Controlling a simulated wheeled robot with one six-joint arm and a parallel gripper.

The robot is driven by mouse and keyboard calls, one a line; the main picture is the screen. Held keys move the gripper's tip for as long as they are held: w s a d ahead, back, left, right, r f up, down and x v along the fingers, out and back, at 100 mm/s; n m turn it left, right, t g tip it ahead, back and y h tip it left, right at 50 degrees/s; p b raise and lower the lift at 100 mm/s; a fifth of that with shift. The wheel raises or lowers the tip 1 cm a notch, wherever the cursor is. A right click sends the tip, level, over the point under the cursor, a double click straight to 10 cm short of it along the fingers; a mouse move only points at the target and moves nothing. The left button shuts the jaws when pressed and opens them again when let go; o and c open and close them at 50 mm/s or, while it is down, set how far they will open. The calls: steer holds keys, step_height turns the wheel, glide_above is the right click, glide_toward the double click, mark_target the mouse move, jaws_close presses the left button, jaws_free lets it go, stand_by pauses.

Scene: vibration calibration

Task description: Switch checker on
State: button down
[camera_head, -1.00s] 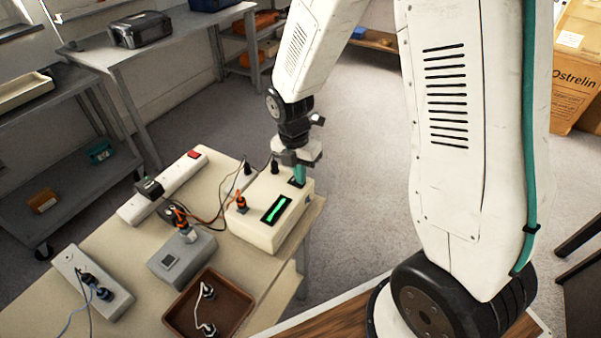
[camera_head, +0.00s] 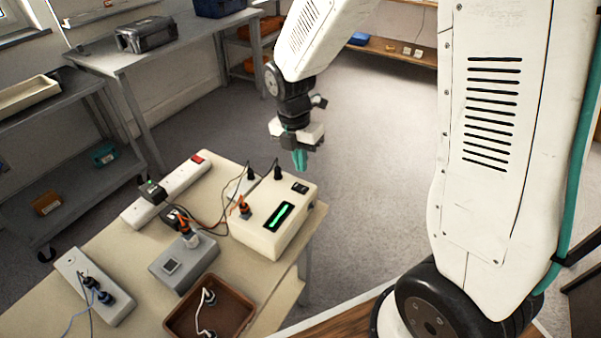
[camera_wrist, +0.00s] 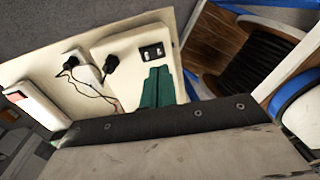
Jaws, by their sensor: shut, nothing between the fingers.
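The checker (camera_head: 272,222) is a cream box at the right end of the table, with a lit green display (camera_head: 279,216) on its top. Its small black rocker switch (camera_head: 300,187) is near the far right corner of the top, and the switch also shows in the wrist view (camera_wrist: 152,52). Black and orange plugs sit in the checker's top. My gripper (camera_head: 300,160) has teal fingers, shut and empty, and is above and beyond the switch, apart from the box. In the wrist view the shut fingers (camera_wrist: 158,86) show just below the switch.
A white power strip (camera_head: 165,189) with a red switch lies at the table's back. A grey box (camera_head: 184,262), a brown tray (camera_head: 211,306) and a grey socket block (camera_head: 93,285) stand nearer. Cables run between plugs.

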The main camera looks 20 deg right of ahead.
step_height(320, 180, up, 8)
steer(key=shift+s+d, duration=0.35)
steer(key=shift+s, duration=0.05)
stand_by(0.3)
steer(key=s+d+r+m+t, duration=0.1)
steer(key=s+r+m, duration=0.4)
steer(key=s+m, duration=0.6)
steer(key=s+d+r+m+t, duration=0.1)
steer(key=s+r+m, duration=0.4)
steer(key=s+m, duration=0.6)
steer(key=shift+d+m+y, duration=0.4)
steer(key=shift+d+m, duration=0.5)
steer(key=shift+m, duration=0.7)
steer(key=shift+s+r, duration=0.1)
